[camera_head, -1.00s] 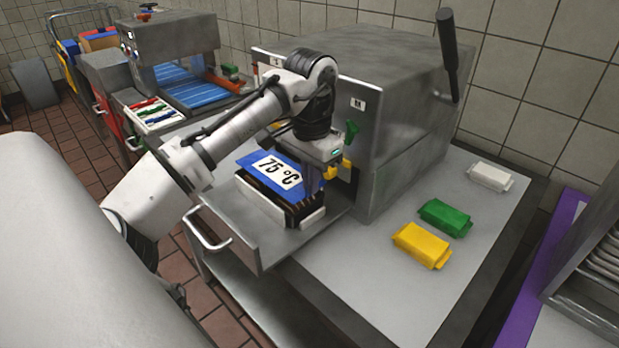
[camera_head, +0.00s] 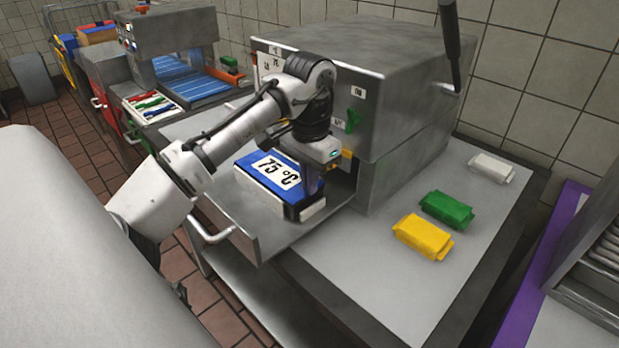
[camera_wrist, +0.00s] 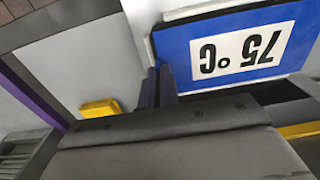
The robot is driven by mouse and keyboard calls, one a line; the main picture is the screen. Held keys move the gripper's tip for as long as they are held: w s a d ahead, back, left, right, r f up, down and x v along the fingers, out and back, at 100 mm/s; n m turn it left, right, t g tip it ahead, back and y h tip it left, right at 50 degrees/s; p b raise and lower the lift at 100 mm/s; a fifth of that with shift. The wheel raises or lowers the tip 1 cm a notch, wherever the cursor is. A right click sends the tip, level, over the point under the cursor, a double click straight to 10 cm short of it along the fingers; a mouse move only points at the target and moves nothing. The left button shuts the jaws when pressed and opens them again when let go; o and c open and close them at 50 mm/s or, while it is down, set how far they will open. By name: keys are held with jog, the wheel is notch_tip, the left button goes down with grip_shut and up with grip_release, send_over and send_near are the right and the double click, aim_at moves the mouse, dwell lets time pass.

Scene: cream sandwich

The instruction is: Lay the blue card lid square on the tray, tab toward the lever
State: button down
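The blue card lid (camera_head: 258,172), with a white "75 °C" label, lies flat over the tray (camera_head: 262,195) in the pulled-out drawer. It looks roughly in line with the tray edges. In the wrist view the lid (camera_wrist: 190,48) fills the upper right, its label upside down. My gripper (camera_head: 314,190) is at the lid's right end, pointing down. In the wrist view its dark fingers (camera_wrist: 161,86) are close together at the lid's corner edge and seem shut on it. The tab cannot be made out. The black-handled lever (camera_head: 452,45) stands at the machine's right side.
The steel machine (camera_head: 400,75) stands right behind the drawer, close to my gripper. The drawer handle (camera_head: 207,232) faces the front. Yellow (camera_head: 423,237), green (camera_head: 446,210) and white (camera_head: 491,168) packs lie on the counter at right, with bare counter around them.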

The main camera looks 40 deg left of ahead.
jog(key=c, duration=1.6)
grip_release()
notch_tip(320, 180, up, 14)
jog(key=shift+f, duration=0.1)
jog(key=shift+s, duration=0.1)
